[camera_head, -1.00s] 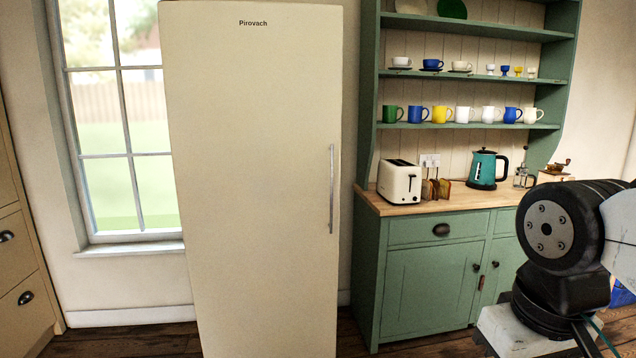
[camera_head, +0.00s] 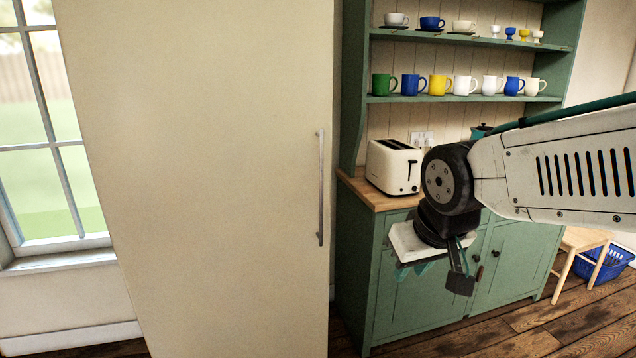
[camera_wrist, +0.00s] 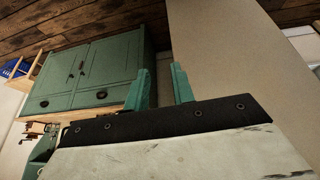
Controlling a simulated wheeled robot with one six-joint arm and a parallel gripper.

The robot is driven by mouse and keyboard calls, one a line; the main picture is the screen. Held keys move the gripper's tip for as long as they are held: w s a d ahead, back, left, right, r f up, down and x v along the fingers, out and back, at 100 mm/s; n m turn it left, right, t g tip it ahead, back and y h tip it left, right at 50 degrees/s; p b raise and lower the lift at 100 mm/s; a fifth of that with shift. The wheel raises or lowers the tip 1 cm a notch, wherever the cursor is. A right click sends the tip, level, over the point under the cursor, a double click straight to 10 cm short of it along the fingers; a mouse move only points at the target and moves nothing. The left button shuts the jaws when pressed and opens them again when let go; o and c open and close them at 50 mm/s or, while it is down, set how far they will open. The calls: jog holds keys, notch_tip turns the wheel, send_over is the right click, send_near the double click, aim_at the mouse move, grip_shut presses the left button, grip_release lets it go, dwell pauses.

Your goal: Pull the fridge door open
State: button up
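The tall cream fridge (camera_head: 200,170) fills the left-middle of the head view, its door shut. Its thin grey vertical handle (camera_head: 321,190) is on the right side of the door. My gripper (camera_head: 414,270) is to the right of the handle and lower, in front of the green dresser, apart from the fridge. In the wrist view its two teal fingers (camera_wrist: 161,88) stand apart with nothing between them. The fridge side or door (camera_wrist: 235,50) shows plain beyond them; the handle is not visible there.
The green dresser (camera_head: 395,300) stands close to the fridge's right, with a toaster (camera_head: 393,166) on its wooden top and mugs on its shelves. A wooden chair (camera_head: 580,245) and blue basket (camera_head: 607,262) are at the right. A window (camera_head: 45,150) is at the left.

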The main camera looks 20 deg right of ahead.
jog(key=w+t, duration=0.6)
jog(key=w, duration=1.1)
jog(key=n+t+y, duration=0.2)
jog(key=t+y, duration=0.2)
jog(key=t, duration=0.3)
send_near(322, 185)
jog(key=w, duration=0.5)
jog(key=w+a, duration=0.1)
jog(key=w, duration=0.2)
jog(key=w+a, duration=0.1)
jog(key=w, duration=0.1)
jog(key=shift+w+r, duration=0.2)
grip_shut()
